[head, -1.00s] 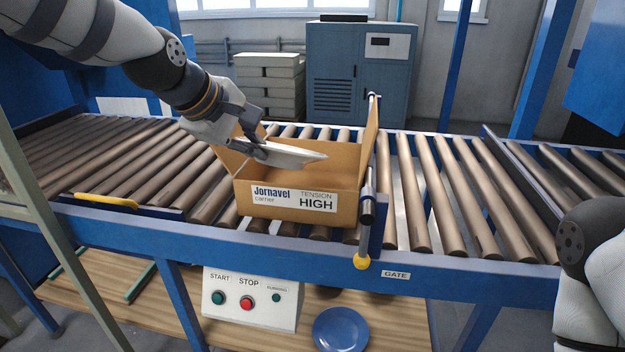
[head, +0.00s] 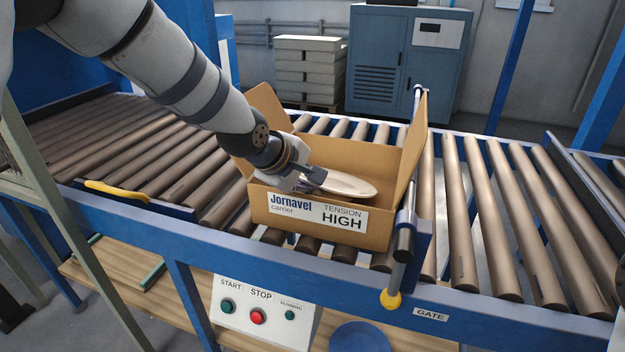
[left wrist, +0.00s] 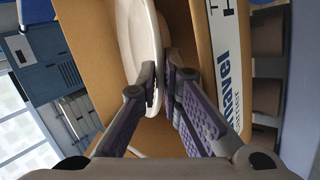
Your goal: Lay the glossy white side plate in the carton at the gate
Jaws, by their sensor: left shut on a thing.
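The white side plate (head: 343,184) is held by its edge in my left gripper (head: 312,178). The plate is tilted and partly below the rim of the open carton (head: 400,185), inside its walls. In the left wrist view the plate (left wrist: 142,45) stands between the fingertips of my left gripper (left wrist: 160,82), with carton cardboard around it. The carton sits on the rollers against the gate (head: 405,235). Whether the plate touches the carton floor I cannot tell. My right gripper is not in view.
A blue plate (head: 358,338) lies on the wooden shelf below the conveyor. The control box (head: 262,310) with buttons is beside it. A yellow handle (head: 117,192) lies along the conveyor's near rail. Rollers (head: 490,220) right of the gate are empty.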

